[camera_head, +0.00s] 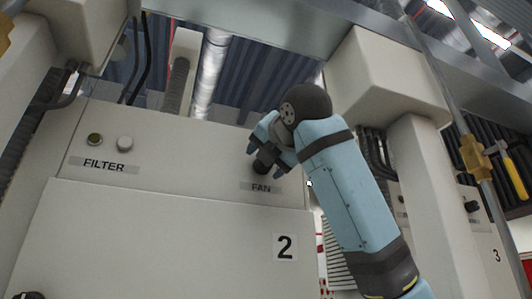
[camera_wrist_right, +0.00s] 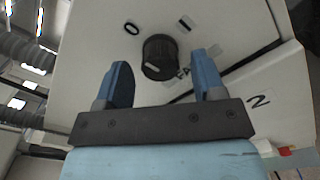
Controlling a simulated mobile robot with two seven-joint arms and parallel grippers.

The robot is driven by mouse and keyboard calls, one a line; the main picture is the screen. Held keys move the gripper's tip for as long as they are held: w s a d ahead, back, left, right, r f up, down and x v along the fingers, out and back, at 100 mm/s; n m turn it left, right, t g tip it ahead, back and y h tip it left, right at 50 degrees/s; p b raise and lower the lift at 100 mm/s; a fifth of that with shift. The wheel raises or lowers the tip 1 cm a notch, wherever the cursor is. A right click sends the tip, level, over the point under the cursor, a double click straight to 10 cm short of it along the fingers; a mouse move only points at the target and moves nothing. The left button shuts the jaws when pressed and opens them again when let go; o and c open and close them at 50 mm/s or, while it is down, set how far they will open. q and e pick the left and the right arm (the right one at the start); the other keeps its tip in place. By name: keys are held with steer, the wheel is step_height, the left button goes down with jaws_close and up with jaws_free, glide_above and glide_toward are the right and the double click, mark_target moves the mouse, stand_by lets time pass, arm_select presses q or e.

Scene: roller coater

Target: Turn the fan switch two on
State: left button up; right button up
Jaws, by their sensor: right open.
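The fan switch is a black round knob (camera_wrist_right: 160,57) on the cream panel marked 2. In the right wrist view a "0" plate shows up and left of it and an "I" plate up and right. A pale mark shows on its lower face; I cannot tell its setting for sure. In the head view the knob (camera_head: 262,166) is partly covered by my right gripper (camera_head: 265,160), above the FAN label (camera_head: 261,187). My right gripper (camera_wrist_right: 164,72) is open, one blue finger on each side of the knob in the picture; no contact shows. My left gripper is not in view.
Another panel marked 3 (camera_head: 496,254) with a dark knob (camera_head: 472,206) stands at the right. Pipes and a yellow-handled fitting are nearby.

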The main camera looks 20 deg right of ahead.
steer(key=shift+w, duration=0.65)
steer(key=c, duration=0.9)
